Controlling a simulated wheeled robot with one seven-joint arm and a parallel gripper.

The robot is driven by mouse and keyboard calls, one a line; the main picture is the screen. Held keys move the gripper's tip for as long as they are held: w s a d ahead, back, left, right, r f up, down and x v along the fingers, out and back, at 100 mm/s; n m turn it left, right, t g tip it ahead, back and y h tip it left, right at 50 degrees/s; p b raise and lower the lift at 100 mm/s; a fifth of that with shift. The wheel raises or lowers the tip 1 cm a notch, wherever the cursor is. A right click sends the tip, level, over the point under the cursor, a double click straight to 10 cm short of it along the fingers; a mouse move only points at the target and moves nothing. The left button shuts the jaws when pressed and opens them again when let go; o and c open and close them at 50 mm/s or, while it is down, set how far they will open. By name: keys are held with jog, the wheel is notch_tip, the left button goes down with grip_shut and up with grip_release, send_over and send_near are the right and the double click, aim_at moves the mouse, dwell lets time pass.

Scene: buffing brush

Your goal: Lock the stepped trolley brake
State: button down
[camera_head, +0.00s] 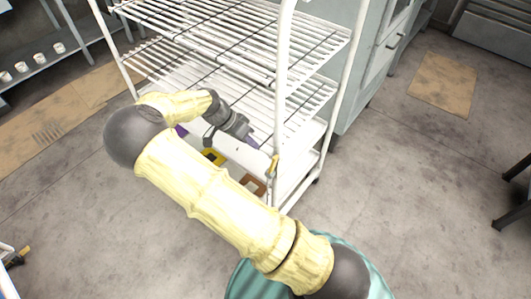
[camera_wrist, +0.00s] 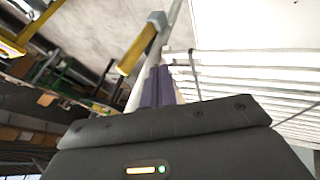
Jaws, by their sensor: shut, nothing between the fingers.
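The trolley (camera_head: 297,130) is a white wire rack with several shelves. A small yellow lever (camera_head: 273,165), which looks like the brake, sits low on its near corner post. In the wrist view the yellow lever (camera_wrist: 136,50) hangs from a grey block on the white post, tilted. My gripper (camera_head: 254,143) is shut and empty, its purple-grey fingers pointing at the post just left of and above the lever. In the wrist view the fingertips (camera_wrist: 158,76) are beside the lever; I cannot tell whether they touch it.
A yellow piece (camera_head: 213,157) and a brown frame (camera_head: 252,184) lie low in the trolley. A grey cabinet (camera_head: 362,70) stands behind it at the right. A shelf with white cups (camera_head: 40,57) is at the far left. The floor to the right is mostly clear.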

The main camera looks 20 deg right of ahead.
aim_at(271, 166)
jog(key=s+d+f, duration=0.1)
jog(key=d, duration=0.1)
jog(key=s+d+f, duration=0.1)
jog(key=s, duration=0.1)
jog(key=shift+s+d+f, duration=0.25)
jog(key=shift+d+f, duration=0.1)
